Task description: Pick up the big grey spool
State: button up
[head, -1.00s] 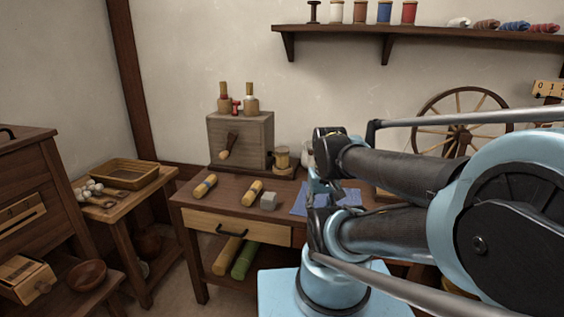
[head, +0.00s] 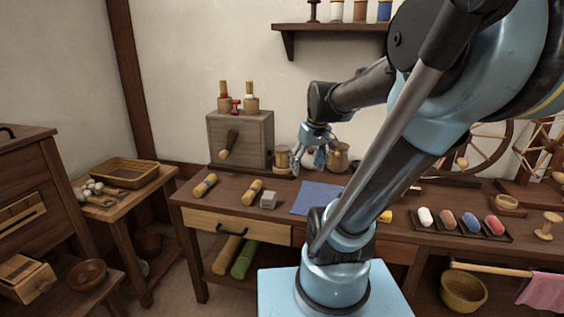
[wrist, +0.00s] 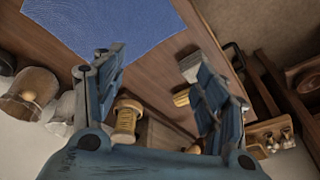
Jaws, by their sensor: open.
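I cannot make out a spool that is plainly big and grey. On the wall shelf stand a dark, narrow-waisted spool (head: 314,12) and a white spool (head: 337,11), with brown and blue ones to their right. My gripper (head: 318,163) is open and empty above the back of the table, right of that wooden spool. Its spread fingers also frame the wrist view (wrist: 158,76).
On the table are a blue cloth (head: 318,197), a grey block (head: 268,200), yellow rolls (head: 252,191) and a pot (head: 338,157) close behind my gripper. A tray of coloured bundles (head: 458,222) and a pale wooden spool (head: 547,226) lie right. My arm hides part of the shelf.

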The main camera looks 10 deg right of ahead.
jog(key=w+a+r+n+y, duration=0.1)
jog(key=w+r+n, duration=0.3)
jog(key=w, duration=0.9)
jog(key=r+n, duration=0.1)
jog(key=r, duration=0.1)
send_over(280, 156)
jog(key=s+d, duration=0.2)
jog(key=d, duration=0.3)
jog(key=shift+t+y, duration=0.3)
jog(key=shift+y, duration=0.1)
jog(key=x, duration=1.8)
jog(key=shift+w+a+r, duration=0.1)
jog(key=shift+w+r, duration=0.05)
jog(key=shift+w, duration=0.15)
jog(key=c, duration=1)
jog(key=shift+o, duration=0.2)
